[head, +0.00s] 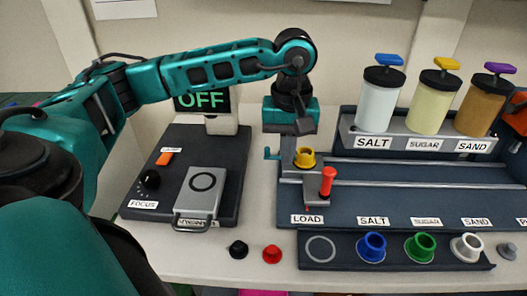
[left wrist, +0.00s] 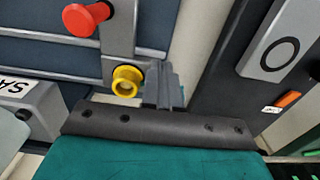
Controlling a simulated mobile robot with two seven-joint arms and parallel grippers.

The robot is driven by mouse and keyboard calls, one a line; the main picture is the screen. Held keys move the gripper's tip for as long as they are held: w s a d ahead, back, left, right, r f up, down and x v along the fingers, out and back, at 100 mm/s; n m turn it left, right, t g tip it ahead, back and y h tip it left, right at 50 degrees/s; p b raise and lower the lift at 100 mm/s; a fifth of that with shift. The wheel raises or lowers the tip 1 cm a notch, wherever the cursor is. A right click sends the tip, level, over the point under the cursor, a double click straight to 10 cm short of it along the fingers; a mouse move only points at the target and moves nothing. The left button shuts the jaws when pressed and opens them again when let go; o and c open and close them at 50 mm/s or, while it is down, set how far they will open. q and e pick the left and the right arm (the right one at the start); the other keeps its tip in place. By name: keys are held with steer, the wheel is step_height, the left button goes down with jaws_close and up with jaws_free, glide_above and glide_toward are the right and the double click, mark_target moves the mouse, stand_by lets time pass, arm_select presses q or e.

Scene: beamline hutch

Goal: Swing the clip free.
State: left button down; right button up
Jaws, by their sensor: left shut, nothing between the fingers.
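A small teal hooked piece (head: 271,154), which may be the clip, sticks out at the left end of the rail unit by the LOAD position. A yellow cup (head: 305,158) sits beside it on a grey carriage, with a red knob (head: 327,181) in front. My left gripper (head: 304,127) points down just above and behind the yellow cup, shut and empty. In the left wrist view its closed fingers (left wrist: 163,85) are right beside the yellow cup (left wrist: 126,81); contact cannot be told. My right gripper is not in view.
Salt (head: 378,105), sugar (head: 432,107) and sand (head: 482,107) dispensers stand behind the rails. A front tray (head: 310,266) holds blue, green and white cups. A dark instrument base (head: 150,186) with a grey hatch (head: 199,192) stands left. Black and red pieces lie between.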

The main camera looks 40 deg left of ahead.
arm_select(q)
step_height(320, 180, up, 6)
steer(key=p, duration=0.3)
steer(key=shift+s+a+r+p, duration=0.25)
steer(key=shift+s+a+p, duration=0.1)
steer(key=shift+s+a, duration=0.1)
steer(key=shift+d+f, duration=0.1)
stand_by(0.4)
